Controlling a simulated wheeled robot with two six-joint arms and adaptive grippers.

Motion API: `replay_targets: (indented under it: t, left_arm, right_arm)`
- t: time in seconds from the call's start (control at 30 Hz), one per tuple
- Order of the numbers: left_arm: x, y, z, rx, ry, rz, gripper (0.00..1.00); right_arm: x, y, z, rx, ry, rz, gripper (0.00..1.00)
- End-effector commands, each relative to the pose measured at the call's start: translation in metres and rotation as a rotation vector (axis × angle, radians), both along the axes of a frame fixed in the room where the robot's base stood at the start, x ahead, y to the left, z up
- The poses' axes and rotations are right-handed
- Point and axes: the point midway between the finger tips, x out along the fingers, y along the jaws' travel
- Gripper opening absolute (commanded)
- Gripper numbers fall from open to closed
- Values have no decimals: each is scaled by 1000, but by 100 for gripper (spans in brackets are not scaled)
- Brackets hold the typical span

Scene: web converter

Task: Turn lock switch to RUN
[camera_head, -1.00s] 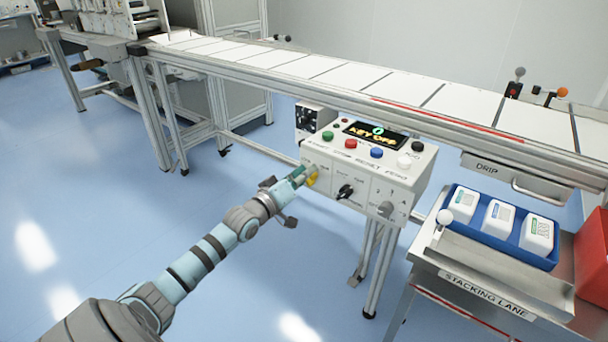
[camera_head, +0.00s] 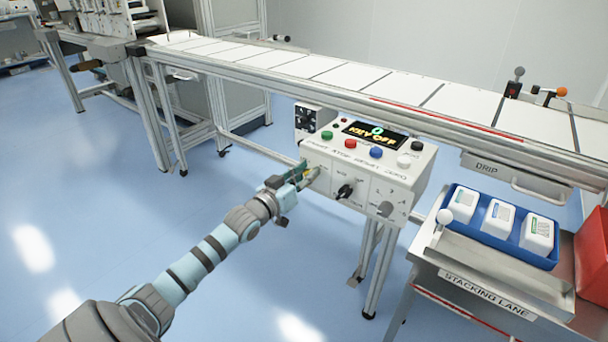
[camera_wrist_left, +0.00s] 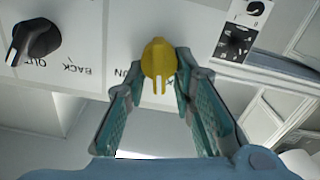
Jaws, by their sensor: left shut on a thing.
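The lock switch is a yellow knob (camera_wrist_left: 158,62) on the white front of the control box (camera_head: 345,160). In the left wrist view its narrow end points down the picture, toward my palm. Part of an upside-down label shows beside it. My left gripper (camera_head: 309,173) is at the left part of the box front. Its two green fingers lie on either side of the knob and are shut on it. In the head view the fingers mostly hide the knob. The box display (camera_head: 374,134) reads KEY OFF. My right gripper is not in view.
A black selector knob (camera_head: 345,191) sits right of the switch, with a grey knob (camera_head: 385,209) further right. Several coloured buttons line the box top. A conveyor (camera_head: 330,72) runs behind. A blue tray (camera_head: 482,233) stands at right. Floor at left is clear.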

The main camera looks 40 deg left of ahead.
Motion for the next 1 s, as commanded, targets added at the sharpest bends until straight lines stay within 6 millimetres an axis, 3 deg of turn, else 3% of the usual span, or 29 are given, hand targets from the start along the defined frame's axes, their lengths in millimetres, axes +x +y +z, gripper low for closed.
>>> replay_targets:
  t: [1.0]
  left_arm:
    - [0, -12, -6, 888, 25, 0, 0]
  right_arm:
    - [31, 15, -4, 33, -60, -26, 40]
